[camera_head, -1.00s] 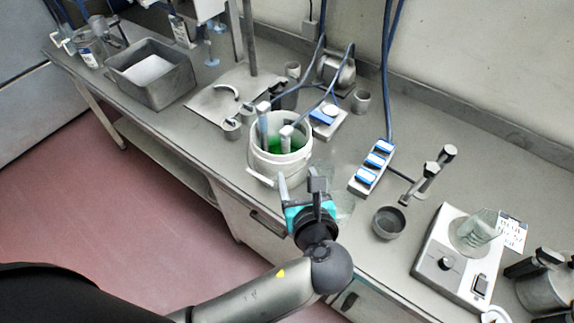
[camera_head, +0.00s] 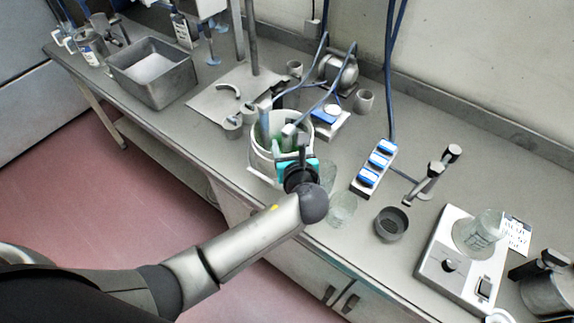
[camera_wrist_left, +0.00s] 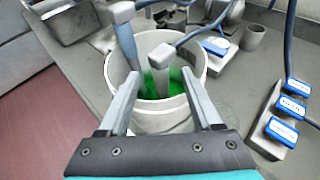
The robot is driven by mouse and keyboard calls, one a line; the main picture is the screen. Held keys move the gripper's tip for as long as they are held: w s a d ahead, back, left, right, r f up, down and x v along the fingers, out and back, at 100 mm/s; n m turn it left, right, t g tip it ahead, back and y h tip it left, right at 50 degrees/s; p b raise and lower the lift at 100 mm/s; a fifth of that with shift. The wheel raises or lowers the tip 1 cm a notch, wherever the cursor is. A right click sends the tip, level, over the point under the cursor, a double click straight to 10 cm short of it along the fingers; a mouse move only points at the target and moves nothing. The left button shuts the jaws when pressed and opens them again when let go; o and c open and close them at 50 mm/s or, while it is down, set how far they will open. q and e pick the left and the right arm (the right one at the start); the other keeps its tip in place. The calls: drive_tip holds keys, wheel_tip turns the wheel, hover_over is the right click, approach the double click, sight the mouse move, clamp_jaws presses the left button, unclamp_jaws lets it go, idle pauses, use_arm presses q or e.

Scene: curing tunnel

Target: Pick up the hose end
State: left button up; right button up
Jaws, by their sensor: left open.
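A white bucket (camera_head: 256,155) with green liquid stands near the bench's front edge. It also shows in the left wrist view (camera_wrist_left: 150,123). Two grey stick-like ends dip into it: a left one (camera_head: 264,122) and a right one (camera_head: 289,130) with a blue hose running from its top. In the left wrist view the right hose end (camera_wrist_left: 161,58) is straight ahead and the left one (camera_wrist_left: 122,28) is further left. My left gripper (camera_wrist_left: 160,82) is open over the bucket's near rim. Its fingers are spread to either side of the right hose end, apart from it. My right gripper is not in view.
A power strip (camera_head: 374,166) with blue sockets and a dark bowl (camera_head: 391,224) lie right of the bucket. Clear glass beakers (camera_head: 342,209) stand close beside my wrist. A hotplate (camera_head: 452,262) is further right; a grey tub (camera_head: 152,72) is at the left.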

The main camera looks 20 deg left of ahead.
use_arm(q)
drive_tip(key=shift+x, duration=1.1)
clamp_jaws()
idle(0.6)
